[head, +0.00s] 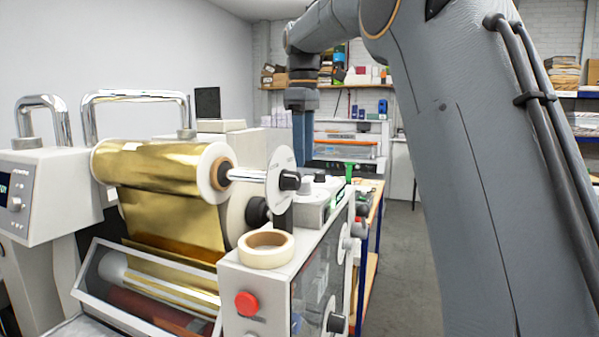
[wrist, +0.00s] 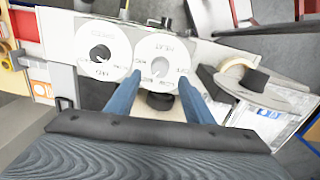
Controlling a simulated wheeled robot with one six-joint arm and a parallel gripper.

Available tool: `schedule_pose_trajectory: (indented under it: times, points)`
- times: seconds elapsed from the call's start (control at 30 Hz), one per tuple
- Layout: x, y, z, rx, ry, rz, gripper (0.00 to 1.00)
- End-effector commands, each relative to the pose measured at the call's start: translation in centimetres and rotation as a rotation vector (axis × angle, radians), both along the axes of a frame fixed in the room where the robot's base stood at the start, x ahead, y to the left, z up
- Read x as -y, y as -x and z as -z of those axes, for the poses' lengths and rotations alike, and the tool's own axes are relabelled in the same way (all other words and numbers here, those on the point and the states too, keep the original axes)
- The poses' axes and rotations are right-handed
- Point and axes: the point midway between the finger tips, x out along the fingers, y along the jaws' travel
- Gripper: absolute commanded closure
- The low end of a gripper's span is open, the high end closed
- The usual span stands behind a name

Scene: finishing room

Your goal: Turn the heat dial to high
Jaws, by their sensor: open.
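Two round white dial plates with printed marks show side by side in the wrist view, a left dial (wrist: 103,48) and a right dial (wrist: 162,57). Contact cannot be told. In the head view my gripper (head: 303,132) points down behind the foil machine (head: 255,285), above its far end.
A gold foil roll (head: 160,168) and a tape roll (head: 265,249) are on the machine; a red button (head: 247,304) is on its front. A black knob (wrist: 160,101) lies below the right dial between my fingers. Floor (head: 408,260) is clear to the right.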

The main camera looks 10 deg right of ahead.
Motion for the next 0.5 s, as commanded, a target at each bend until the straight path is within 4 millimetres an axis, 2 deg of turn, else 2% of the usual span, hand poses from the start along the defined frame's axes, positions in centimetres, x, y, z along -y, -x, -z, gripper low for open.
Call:
schedule_pose_trajectory:
  times: [0.3,0.5]
  points:
    - [0.1,0.1,4.7,-0.004,0.001,-0.001,0.52]
    - [0.1,-0.1,6.7,-0.002,0.001,-0.001,0.52]
